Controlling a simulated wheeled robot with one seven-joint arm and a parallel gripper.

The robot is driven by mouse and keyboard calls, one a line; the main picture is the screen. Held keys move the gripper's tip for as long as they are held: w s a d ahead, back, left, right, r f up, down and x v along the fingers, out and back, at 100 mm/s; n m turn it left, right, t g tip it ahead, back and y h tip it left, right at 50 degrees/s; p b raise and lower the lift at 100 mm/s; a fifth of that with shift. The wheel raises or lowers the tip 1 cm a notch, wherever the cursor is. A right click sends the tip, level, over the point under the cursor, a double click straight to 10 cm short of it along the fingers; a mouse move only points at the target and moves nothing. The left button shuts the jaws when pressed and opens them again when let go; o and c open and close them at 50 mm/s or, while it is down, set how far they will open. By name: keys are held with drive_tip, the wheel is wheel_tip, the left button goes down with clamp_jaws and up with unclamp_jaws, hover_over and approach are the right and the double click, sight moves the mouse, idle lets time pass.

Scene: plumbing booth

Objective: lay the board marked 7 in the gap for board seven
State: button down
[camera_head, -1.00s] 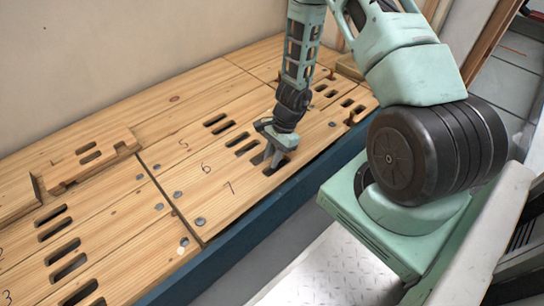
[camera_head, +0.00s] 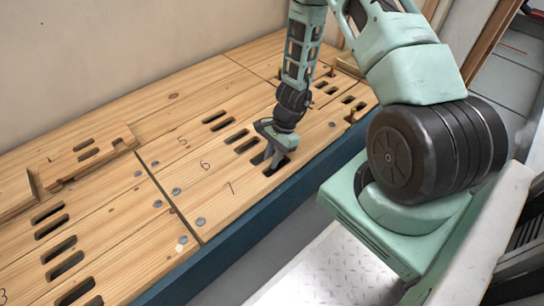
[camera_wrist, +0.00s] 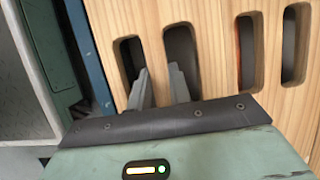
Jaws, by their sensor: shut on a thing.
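The board marked 7 (camera_head: 240,196) lies lengthwise along the front edge of the wooden deck, beside the board marked 6 (camera_head: 214,165). Its top looks about level with board 6; I cannot tell whether it is fully seated. My gripper (camera_head: 273,160) points down at its slots. In the wrist view my gripper (camera_wrist: 160,88) has its fingers at two neighbouring slots, shut on the wood strip (camera_wrist: 155,60) of board 7 between them. The gap for board seven is not visible as an opening; the board covers that front strip.
A loose-looking slotted board piece (camera_head: 110,150) sits raised at the left rear. The blue front rail (camera_head: 240,227) runs along the deck edge. Round metal screw heads (camera_head: 200,222) dot the boards near the left seam. A wall stands behind the deck.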

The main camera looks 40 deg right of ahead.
drive_tip(key=shift+f+b, duration=0.55)
drive_tip(key=shift+f, duration=0.35)
idle(0.6)
drive_tip(key=c, duration=1.2)
unclamp_jaws()
drive_tip(key=p+v, duration=0.9)
drive_tip(key=v, duration=0.8)
drive_tip(key=shift+d+r, duration=0.15)
drive_tip(key=shift+p, duration=0.3)
